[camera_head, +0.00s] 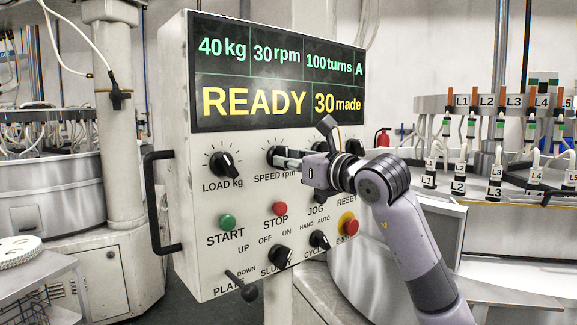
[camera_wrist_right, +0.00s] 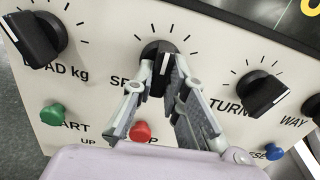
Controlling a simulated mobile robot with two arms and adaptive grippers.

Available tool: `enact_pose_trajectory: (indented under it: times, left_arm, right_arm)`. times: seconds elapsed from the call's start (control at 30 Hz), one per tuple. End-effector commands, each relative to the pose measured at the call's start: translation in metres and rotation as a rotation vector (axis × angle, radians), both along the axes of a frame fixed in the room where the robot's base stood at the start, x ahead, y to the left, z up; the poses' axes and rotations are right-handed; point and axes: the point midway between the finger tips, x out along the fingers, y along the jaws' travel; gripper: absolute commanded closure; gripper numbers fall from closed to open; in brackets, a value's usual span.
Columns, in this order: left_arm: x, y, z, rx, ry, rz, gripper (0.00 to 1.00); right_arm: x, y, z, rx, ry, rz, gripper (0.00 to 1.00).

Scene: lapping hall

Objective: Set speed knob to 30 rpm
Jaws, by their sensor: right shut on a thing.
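The black speed knob (camera_head: 271,154) sits on the white control panel (camera_head: 190,225), above the label "SPEED rpm". My right gripper (camera_head: 279,160) comes in from the right and is shut on this knob, partly hiding it. In the right wrist view the two fingers (camera_wrist_right: 162,78) stand on either side of the speed knob (camera_wrist_right: 158,58), and its white pointer line points up, roughly toward the top of its dial marks. The display (camera_head: 280,75) reads 40 kg, 30 rpm, 100 turns A, and below that READY and 30 made. My left gripper is not in view.
The load knob (camera_head: 224,164) is left of the speed knob; the turns knob (camera_wrist_right: 262,94) is right of it. Below are a green start button (camera_head: 227,222), a red stop button (camera_head: 280,208) and a red emergency stop (camera_head: 348,223). A black handle (camera_head: 152,200) edges the panel's left.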

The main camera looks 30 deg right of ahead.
Motion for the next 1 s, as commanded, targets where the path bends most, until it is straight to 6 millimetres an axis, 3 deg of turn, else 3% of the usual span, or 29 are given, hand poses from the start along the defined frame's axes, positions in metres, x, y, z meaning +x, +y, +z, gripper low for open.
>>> enact_pose_trajectory:
  times: [0.6,0.63,0.9,1.0]
  left_arm:
    - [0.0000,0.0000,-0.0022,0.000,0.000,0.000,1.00]
    - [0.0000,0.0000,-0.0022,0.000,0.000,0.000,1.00]
    - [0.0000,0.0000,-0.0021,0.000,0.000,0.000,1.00]
    - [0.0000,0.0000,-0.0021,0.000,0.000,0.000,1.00]
  right_arm:
    - [0.0007,0.0006,-0.0027,0.038,0.012,0.001,1.00]
    - [0.0007,0.0006,-0.0027,0.038,0.012,0.001,0.85]
    - [0.0003,0.0003,-0.0012,0.038,0.007,0.000,0.67]
    - [0.0002,0.0002,-0.0008,0.038,0.006,0.000,0.67]
